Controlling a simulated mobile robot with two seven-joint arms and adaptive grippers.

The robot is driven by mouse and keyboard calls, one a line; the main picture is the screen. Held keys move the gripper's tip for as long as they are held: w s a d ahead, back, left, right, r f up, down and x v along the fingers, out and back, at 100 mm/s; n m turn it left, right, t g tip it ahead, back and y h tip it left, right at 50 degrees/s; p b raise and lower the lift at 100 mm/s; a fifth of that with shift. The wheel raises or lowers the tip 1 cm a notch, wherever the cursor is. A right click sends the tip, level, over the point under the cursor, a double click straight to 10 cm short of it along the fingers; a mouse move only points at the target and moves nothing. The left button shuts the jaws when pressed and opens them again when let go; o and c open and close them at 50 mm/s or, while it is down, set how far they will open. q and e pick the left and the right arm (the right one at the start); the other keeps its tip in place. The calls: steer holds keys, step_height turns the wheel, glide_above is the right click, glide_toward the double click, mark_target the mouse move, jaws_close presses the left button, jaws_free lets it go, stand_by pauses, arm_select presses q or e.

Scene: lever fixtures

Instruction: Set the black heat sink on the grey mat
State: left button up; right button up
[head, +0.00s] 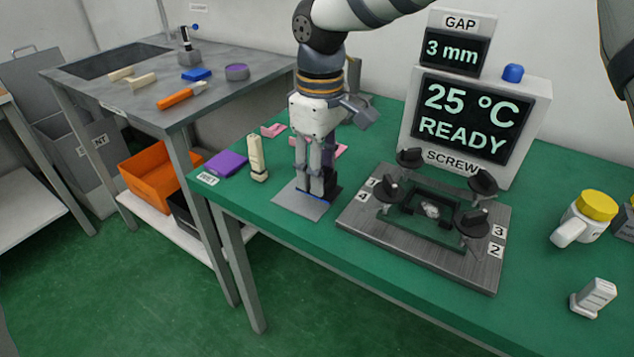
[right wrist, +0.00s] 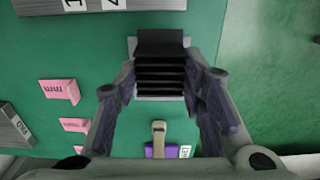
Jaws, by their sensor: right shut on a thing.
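The black heat sink (head: 330,196) is low at the grey mat (head: 297,207) on the green table, partly hidden by my right gripper (head: 316,190). I cannot tell whether it touches the mat. My right gripper points down and is shut on the heat sink. In the right wrist view the heat sink (right wrist: 160,72) shows its fins between the fingertips (right wrist: 162,88), with edges of the mat (right wrist: 132,46) showing around it. My left gripper is not in view.
The screw fixture plate (head: 420,245) with several black knobs stands close to the mat's right. Pink blocks (head: 272,131) lie behind. The display box (head: 470,120) stands at the back.

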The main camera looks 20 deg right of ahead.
step_height(320, 180, down, 3)
steer(key=shift+w+f, duration=0.1)
steer(key=shift+f, duration=0.05)
steer(key=shift+f, duration=0.2)
steer(key=o, duration=1.2)
steer(key=shift+c, duration=0.2)
steer(key=shift+r, duration=0.1)
step_height(320, 180, up, 12)
steer(key=shift+r, duration=0.1)
